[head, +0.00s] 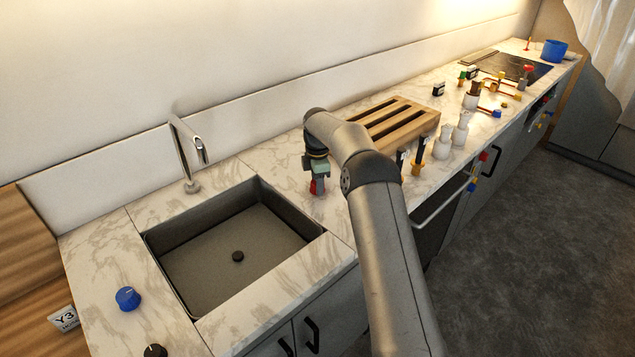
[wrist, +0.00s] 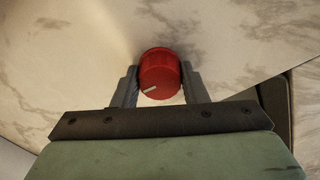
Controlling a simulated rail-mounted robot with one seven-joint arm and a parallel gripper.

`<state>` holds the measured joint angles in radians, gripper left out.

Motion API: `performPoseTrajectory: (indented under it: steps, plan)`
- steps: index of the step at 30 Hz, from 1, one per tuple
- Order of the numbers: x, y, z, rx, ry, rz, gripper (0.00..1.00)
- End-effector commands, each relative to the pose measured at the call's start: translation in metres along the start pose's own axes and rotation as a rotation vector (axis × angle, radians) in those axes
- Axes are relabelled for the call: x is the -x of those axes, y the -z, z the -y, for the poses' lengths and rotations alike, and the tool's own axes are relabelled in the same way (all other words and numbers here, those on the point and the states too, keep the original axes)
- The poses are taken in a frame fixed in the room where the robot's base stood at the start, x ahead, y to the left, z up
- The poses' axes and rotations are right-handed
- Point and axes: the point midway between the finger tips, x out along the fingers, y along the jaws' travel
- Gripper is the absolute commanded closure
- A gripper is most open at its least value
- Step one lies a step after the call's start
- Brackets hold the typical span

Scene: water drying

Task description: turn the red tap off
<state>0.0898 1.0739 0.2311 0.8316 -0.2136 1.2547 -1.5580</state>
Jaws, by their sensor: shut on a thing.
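The red tap (wrist: 160,70) is a round red knob with a white pointer line, standing on the marble counter. In the wrist view it sits between my two fingers, which press on its left and right sides. The white line points toward the lower left of the knob's top. In the head view my gripper (head: 318,186) reaches down to the counter just right of the sink, and a little of the red tap (head: 313,187) shows at its fingertips. My gripper (wrist: 158,88) is shut on the tap. Most of the tap is hidden by my gripper in the head view.
The sink (head: 240,247) with a metal faucet (head: 188,152) lies left of my gripper. A blue knob (head: 127,298) and a black knob (head: 155,351) are on the counter at the left. A wooden rack (head: 425,125) and white bottles (head: 445,140) stand to the right.

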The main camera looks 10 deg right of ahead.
Motion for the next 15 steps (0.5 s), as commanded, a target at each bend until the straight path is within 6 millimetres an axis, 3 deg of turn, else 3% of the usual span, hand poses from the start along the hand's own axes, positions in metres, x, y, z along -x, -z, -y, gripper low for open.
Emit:
performPoseTrajectory:
  steps: [15]
  plan:
    - [0.0018, 0.0003, -0.0008, 0.109, -0.004, -0.001, 0.83]
